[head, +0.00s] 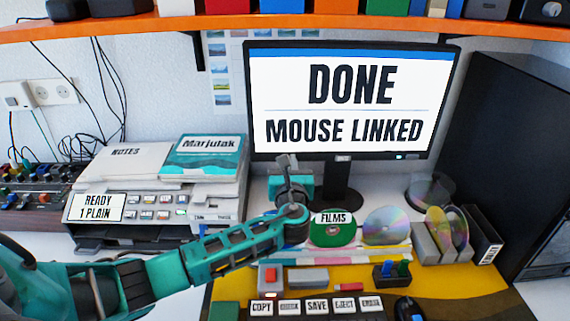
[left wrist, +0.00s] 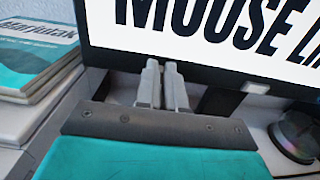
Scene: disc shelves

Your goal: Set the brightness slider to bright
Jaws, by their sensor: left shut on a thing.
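The monitor (head: 450,70) stands at the back of the desk. Its screen reads "DONE" and "MOUSE LINKED". My left gripper (head: 287,160) is at the left part of the monitor's lower bezel. In the left wrist view its two grey fingers (left wrist: 161,82) are close together, pointing at the bezel (left wrist: 115,55). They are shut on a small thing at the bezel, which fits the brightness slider. The slider itself is hidden by the fingers, so its setting cannot be read. My right gripper is not in view.
A printer (head: 155,206) with books on top stands left of my arm. Several discs, a "FILMS" disc (head: 331,234) and a disc rack (head: 436,255) stand right of it. A row of labelled keys (head: 316,307) lies in front. An orange shelf (head: 300,24) runs overhead.

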